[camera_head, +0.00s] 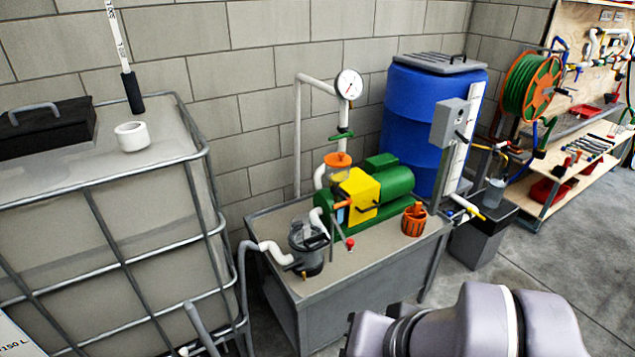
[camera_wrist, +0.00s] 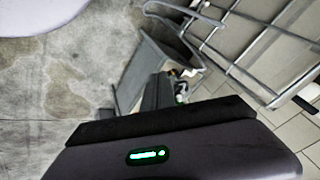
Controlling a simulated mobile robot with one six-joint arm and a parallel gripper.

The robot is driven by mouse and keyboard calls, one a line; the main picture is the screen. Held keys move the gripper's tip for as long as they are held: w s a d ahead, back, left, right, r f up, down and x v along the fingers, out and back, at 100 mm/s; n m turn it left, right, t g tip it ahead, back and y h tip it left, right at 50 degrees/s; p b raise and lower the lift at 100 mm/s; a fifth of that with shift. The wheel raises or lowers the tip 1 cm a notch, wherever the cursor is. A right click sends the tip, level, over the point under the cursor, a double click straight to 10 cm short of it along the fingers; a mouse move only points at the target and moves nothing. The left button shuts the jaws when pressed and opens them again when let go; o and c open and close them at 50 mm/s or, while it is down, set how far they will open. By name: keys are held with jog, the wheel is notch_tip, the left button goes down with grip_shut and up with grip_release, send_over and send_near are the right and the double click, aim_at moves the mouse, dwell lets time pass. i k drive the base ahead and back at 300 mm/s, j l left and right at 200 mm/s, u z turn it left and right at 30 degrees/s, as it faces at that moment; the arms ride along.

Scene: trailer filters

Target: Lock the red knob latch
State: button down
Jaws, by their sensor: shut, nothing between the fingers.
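A small red knob (camera_head: 350,244) shows in the head view, at the front of the green and yellow pump (camera_head: 368,196) on the grey bench. It is small, and its latch position cannot be told. My gripper (camera_wrist: 159,76) shows in the wrist view, with its dark fingers together and nothing seen between them. It is apart from the knob. In the head view my arm is at the lower right, in front of the bench, and the fingers are not seen there. The red knob cannot be made out in the wrist view.
The grey bench (camera_head: 375,268) also carries a clear-lidded strainer pot (camera_head: 308,252) and an orange basket (camera_head: 414,219). A caged tank (camera_head: 207,150) stands left, a blue barrel (camera_head: 412,110) behind, a grey bin (camera_head: 482,238) right. Concrete floor is clear at the lower right.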

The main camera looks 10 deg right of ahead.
aim_at(349, 243)
jog(key=i+l+u, duration=0.1)
jog(key=i+l, duration=0.6)
jog(key=i, duration=0.2)
jog(key=i+u, duration=0.05)
